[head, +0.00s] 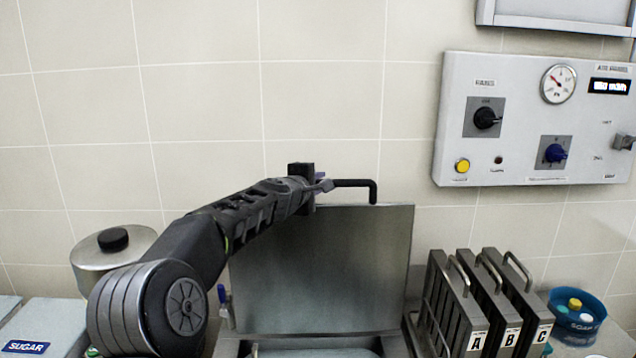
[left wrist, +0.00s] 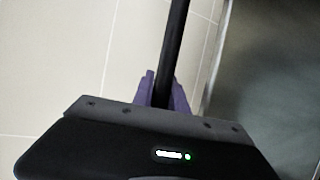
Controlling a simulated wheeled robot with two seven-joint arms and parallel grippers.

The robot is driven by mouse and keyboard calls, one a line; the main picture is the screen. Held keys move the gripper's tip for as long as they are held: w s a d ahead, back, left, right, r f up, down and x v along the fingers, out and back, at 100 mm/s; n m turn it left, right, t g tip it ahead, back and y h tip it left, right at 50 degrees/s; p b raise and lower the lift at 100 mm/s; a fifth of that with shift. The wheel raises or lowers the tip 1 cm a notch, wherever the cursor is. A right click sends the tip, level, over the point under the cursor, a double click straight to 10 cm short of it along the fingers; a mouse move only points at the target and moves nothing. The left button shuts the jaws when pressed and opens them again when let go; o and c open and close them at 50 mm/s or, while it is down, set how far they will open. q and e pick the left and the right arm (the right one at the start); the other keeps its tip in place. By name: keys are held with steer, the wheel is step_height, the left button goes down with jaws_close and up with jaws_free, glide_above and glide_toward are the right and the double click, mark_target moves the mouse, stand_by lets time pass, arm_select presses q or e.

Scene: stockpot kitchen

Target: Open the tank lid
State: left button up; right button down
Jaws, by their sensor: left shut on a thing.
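The tank lid (head: 330,270) is a grey metal panel that stands raised, nearly upright, behind the tank (head: 225,345) in the head view. A black bar handle (head: 358,183) runs along its top edge. My left gripper (head: 322,184) is shut on this handle near its left part. In the left wrist view the black handle (left wrist: 176,50) passes between the purple fingers (left wrist: 163,92), and the lid's grey face (left wrist: 275,75) is at the right. The right gripper is not in view.
A lidded metal pot (head: 112,242) and a box marked SUGAR (head: 50,325) stand at the left. Racks marked A, B and C (head: 485,310) and a blue tub (head: 577,318) stand at the right. A control panel (head: 540,120) hangs on the tiled wall.

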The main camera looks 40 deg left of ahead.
arm_select(q)
jaws_close()
steer(key=shift+f, duration=0.1)
stand_by(0.8)
